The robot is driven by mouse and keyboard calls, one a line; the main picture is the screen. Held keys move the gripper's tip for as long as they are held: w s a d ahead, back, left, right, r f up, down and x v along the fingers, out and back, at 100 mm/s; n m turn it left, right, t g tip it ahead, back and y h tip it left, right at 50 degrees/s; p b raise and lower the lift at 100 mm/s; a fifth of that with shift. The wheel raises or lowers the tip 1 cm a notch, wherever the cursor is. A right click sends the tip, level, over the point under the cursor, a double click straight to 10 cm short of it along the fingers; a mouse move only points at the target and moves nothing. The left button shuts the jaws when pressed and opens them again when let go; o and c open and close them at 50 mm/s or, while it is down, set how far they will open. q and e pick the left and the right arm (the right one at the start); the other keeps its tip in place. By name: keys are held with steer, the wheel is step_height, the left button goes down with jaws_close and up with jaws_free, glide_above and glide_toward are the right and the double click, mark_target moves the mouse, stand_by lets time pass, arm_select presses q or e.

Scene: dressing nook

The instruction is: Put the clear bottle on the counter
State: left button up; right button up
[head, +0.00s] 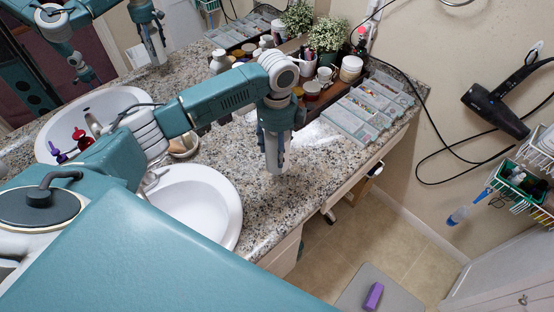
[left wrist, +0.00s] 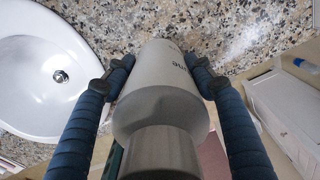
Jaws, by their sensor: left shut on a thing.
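My left gripper (head: 273,168) is over the front part of the speckled granite counter (head: 225,150), right of the near sink. In the left wrist view, its two blue fingers (left wrist: 158,80) are shut on a pale grey bottle (left wrist: 160,110) with dark lettering, which looks opaque. A small clear bottle (head: 457,216) with a blue top is at the right, below the wire baskets. My right gripper is not in view.
Clear organizer trays (head: 365,108), jars and a potted plant (head: 328,35) fill the back. A hair dryer (head: 494,110) hangs on the wall. A purple block (head: 373,296) lies on a grey stool. Counter right of my gripper is clear.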

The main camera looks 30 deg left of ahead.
mark_target(277, 147)
arm_select(q)
steer(key=shift+f+p, duration=0.4)
steer(key=shift+f, duration=2.85)
steer(key=o, duration=1.6)
steer(key=shift+f, duration=0.15)
steer(key=shift+s, duration=0.1)
step_height(277, 147, up, 12)
steer(key=shift+r+b, duration=0.2)
steer(key=shift+b, duration=0.7)
